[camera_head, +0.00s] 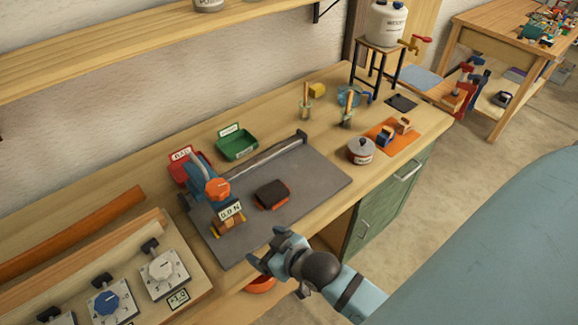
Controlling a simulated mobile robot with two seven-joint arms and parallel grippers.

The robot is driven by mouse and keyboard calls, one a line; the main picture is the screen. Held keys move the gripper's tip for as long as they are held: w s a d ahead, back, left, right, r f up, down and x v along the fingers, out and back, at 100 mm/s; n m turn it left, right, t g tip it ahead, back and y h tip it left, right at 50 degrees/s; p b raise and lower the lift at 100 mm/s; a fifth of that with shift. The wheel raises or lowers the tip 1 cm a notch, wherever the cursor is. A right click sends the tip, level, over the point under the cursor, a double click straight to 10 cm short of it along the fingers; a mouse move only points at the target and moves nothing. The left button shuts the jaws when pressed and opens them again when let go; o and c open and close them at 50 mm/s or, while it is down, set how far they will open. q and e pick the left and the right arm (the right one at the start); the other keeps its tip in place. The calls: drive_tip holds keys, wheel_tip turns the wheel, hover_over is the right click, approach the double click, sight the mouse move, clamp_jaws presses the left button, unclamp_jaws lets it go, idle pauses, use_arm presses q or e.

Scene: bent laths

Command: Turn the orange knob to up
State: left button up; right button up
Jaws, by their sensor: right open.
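An orange knob (217,189) sits on a blue device on the workbench, left of centre. A small display reading "0.0 N" (231,211) is just below it. Which way the knob points is too small to tell. My right gripper (266,247) is at the front edge of the grey mat, to the right of and nearer than the knob. It is open and empty, clearly apart from the knob. My left gripper is not in view.
A dark block (271,194) lies on the grey mat (312,181). A green bin (238,146) stands behind. A lidded pot (360,152) stands right.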

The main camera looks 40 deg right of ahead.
drive_tip(key=s+f+g+b, duration=0.1)
drive_tip(key=s+f, duration=0.6)
drive_tip(key=f, duration=0.3)
drive_tip(key=shift+s+d+f, duration=0.15)
drive_tip(key=shift+d+f, duration=0.15)
drive_tip(key=shift+d, duration=0.1)
